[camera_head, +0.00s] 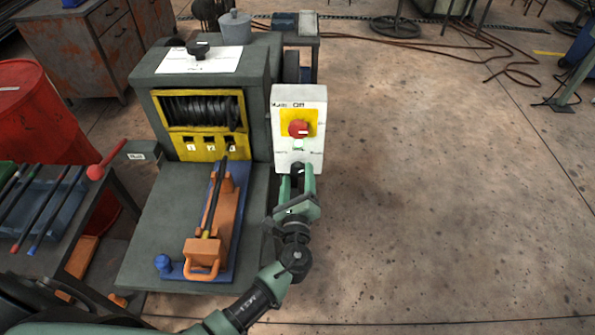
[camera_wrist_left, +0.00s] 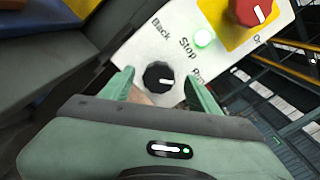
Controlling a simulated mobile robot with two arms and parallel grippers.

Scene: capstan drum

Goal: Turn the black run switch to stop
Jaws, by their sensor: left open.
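The black run switch (camera_wrist_left: 159,77) is a round knob on the white control box (camera_head: 285,95). In the left wrist view its white mark points right, toward the partly hidden "Run" label; "Back" and "Stop" are printed above it. My left gripper (camera_head: 297,169) is open in front of the box's lower part. In the left wrist view its fingers (camera_wrist_left: 160,78) stand on either side of the knob; I cannot tell whether they touch it. My right gripper is not in view.
A red rotary knob (camera_head: 298,128) on a yellow plate sits higher on the box. A lit green lamp (camera_wrist_left: 204,37) is between it and the switch. The grey drum machine (camera_head: 145,75) stands directly left, with an orange lever fixture (camera_head: 229,205) before it.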

